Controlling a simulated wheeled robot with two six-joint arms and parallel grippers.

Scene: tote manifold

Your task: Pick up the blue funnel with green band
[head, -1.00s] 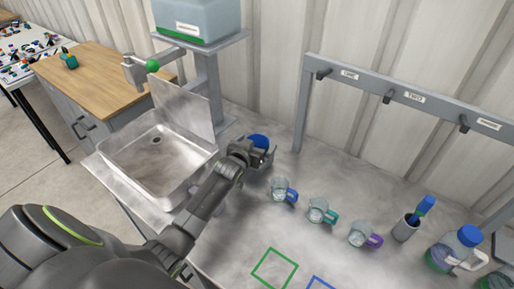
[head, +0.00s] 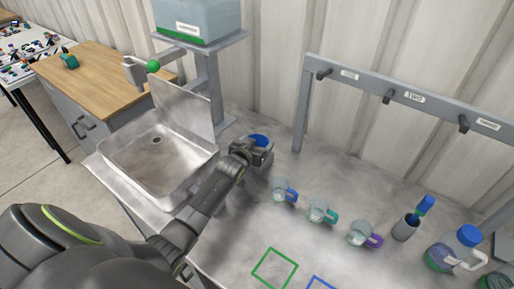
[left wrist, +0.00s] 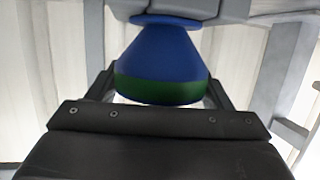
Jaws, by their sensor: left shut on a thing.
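The blue funnel with a green band (left wrist: 160,62) fills the middle of the left wrist view, between the two fingers of my left gripper (left wrist: 162,88). In the head view only the blue top of the funnel (head: 260,139) shows; the gripper hides the rest. My left gripper (head: 262,153) is shut on the funnel, at the back of the metal counter, right of the sink. I cannot tell whether the funnel touches the counter. My right gripper is not in view.
Several glass mugs with coloured handles, among them a blue-handled mug (head: 283,190), stand just right of the gripper. A sink (head: 150,165) lies to the left. A grey hook rack (head: 405,95) stands behind. Green and blue outlined squares mark the front counter.

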